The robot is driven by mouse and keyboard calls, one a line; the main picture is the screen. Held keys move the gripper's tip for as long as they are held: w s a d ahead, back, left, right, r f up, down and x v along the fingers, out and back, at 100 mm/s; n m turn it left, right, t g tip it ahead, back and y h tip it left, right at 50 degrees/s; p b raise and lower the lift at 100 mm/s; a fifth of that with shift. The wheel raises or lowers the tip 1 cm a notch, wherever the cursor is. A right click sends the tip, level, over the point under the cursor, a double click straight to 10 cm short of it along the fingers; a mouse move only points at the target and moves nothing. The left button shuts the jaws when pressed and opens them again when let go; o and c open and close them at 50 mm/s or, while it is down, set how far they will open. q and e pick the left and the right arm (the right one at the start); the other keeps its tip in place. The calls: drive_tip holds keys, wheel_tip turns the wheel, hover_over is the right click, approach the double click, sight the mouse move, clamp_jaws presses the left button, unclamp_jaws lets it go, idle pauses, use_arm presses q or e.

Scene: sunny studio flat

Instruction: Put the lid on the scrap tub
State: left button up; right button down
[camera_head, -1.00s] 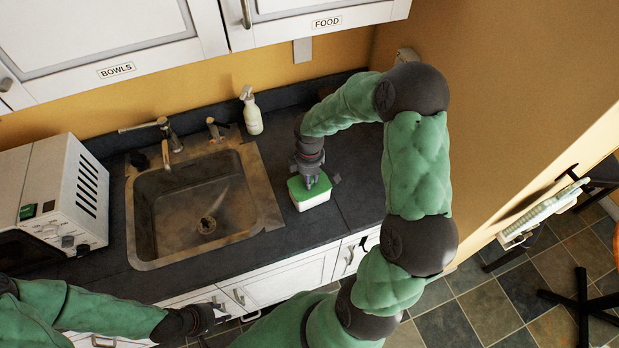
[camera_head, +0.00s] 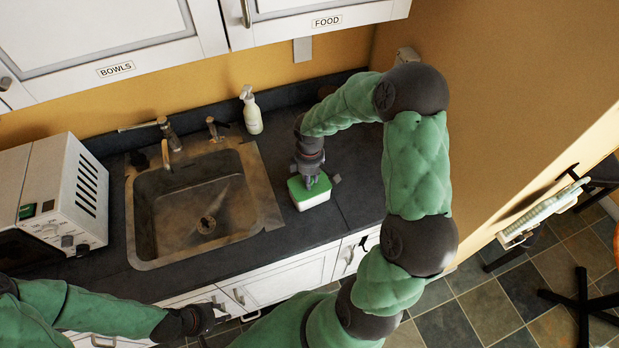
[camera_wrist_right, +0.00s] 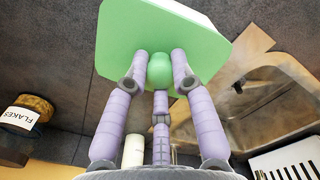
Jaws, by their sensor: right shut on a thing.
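The white scrap tub (camera_head: 313,202) stands on the dark counter to the right of the sink in the head view. The green lid (camera_head: 298,190) is over its top; from here I cannot tell whether it is fully seated. My right gripper (camera_head: 312,183) comes down over the lid from above.
The sink (camera_head: 190,215) with its faucet lies left of the tub. A white spray bottle (camera_head: 251,112) stands behind, near the wall. A microwave (camera_head: 55,195) is at the far left. In the wrist view a jar labelled FLAKES (camera_wrist_right: 25,115) stands at the left.

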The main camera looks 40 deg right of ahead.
drive_tip(key=shift+f, duration=0.15)
idle(0.5)
drive_tip(key=shift+c, duration=2.4)
unclamp_jaws()
drive_tip(key=shift+r+p, duration=2.6)
drive_tip(key=shift+r, duration=0.95)
drive_tip(key=shift+f, duration=0.1)
